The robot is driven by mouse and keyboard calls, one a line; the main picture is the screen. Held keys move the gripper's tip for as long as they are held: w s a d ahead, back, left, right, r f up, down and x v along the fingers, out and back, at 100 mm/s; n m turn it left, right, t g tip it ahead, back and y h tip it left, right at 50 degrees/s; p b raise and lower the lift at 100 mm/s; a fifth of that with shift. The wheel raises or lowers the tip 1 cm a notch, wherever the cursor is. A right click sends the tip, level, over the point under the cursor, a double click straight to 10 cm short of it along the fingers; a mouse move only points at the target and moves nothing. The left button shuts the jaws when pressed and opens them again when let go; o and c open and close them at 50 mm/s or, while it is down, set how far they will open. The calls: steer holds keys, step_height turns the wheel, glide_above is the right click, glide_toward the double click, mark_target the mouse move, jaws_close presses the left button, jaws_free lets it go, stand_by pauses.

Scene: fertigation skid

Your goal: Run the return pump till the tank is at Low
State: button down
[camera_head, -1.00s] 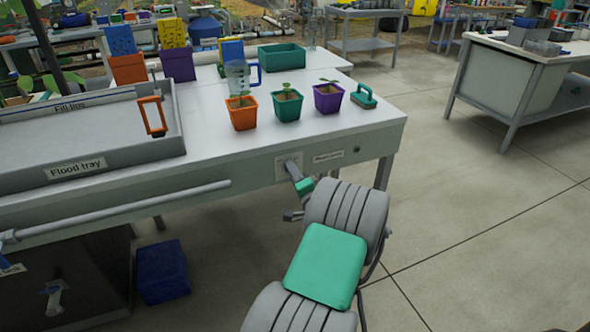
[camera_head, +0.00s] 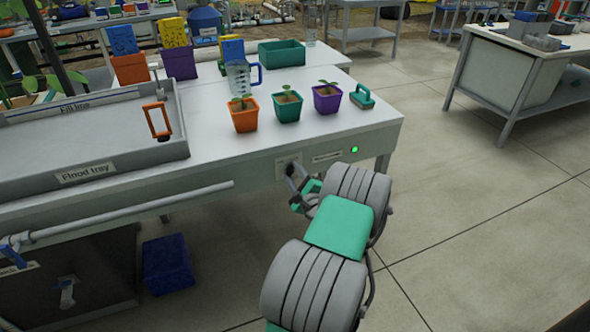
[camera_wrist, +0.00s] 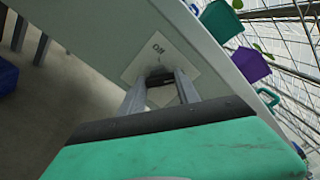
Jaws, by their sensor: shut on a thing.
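My gripper (camera_head: 293,178) is at the front edge of the bench, against a pale switch plate (camera_wrist: 188,84) marked "Off". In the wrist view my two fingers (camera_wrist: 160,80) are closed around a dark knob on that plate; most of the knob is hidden. A green lamp (camera_head: 354,149) is lit to the right of a small label (camera_head: 327,156) too small to read. The grey flood tray (camera_head: 85,178) with a "Fill line" strip (camera_head: 75,108) is on the bench at left. A dark tank (camera_head: 100,270) stands below; no level or Low mark is readable.
A blue bin (camera_head: 167,264) is on the floor. Open floor lies to the right.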

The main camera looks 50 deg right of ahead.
steer(key=shift+a+f+m+p, duration=0.1)
steer(key=shift+m+p, duration=0.4)
steer(key=shift+m, duration=0.5)
steer(key=c, duration=0.9)
jaws_free()
steer(key=v, duration=0.7)
steer(key=shift+s+a, duration=0.15)
steer(key=shift+s, duration=0.25)
steer(key=shift+w, duration=0.1)
